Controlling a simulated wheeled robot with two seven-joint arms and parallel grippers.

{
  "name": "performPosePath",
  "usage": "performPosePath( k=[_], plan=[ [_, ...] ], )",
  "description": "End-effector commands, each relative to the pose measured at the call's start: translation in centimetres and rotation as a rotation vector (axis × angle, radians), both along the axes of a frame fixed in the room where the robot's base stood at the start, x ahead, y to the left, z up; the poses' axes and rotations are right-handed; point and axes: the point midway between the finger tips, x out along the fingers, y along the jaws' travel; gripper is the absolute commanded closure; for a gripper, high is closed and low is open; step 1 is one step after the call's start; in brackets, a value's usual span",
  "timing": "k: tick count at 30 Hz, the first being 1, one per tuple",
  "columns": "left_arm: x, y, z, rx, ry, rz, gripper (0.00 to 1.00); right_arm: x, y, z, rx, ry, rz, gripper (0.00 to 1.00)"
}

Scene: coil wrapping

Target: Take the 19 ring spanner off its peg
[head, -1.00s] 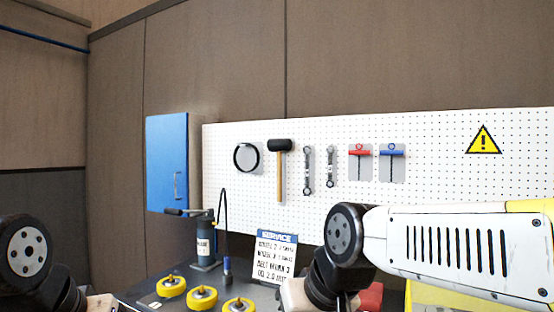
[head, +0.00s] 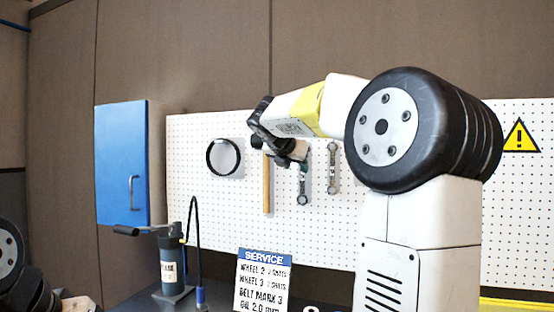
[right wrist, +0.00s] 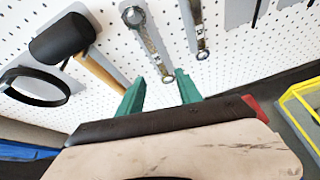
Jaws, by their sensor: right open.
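Two ring spanners hang on the white pegboard: a left one (head: 303,188) and a right one (head: 333,168). I cannot read which is the 19. My right gripper (head: 300,161) is in front of the left spanner's upper part and hides its top. In the right wrist view, the green fingers of my right gripper (right wrist: 160,84) are apart and empty. The right spanner (right wrist: 198,28) is just to the right. My left gripper is out of view.
A black-headed mallet (right wrist: 62,38) and a black ring (right wrist: 38,86) hang left of the spanners. A blue cabinet (head: 122,165), a hand pump (head: 172,262) and a service sign (head: 262,282) stand left and below.

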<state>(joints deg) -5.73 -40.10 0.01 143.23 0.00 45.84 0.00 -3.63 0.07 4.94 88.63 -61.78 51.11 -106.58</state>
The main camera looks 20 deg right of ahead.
Motion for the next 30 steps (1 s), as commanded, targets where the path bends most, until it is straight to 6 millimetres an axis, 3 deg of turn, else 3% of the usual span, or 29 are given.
performPosePath(
  k=[6,21,30],
  plan=[
    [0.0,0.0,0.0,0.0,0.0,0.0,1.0,2.3,-1.0,1.7,-0.178,0.051,0.049,0.58],
    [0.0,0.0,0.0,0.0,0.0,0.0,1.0,7.2,-4.7,-0.8,-0.18,0.053,0.049,0.58],
    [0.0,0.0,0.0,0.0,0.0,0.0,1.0,7.8,-5.1,-1.1,-0.18,0.051,0.052,0.58]
  ],
)
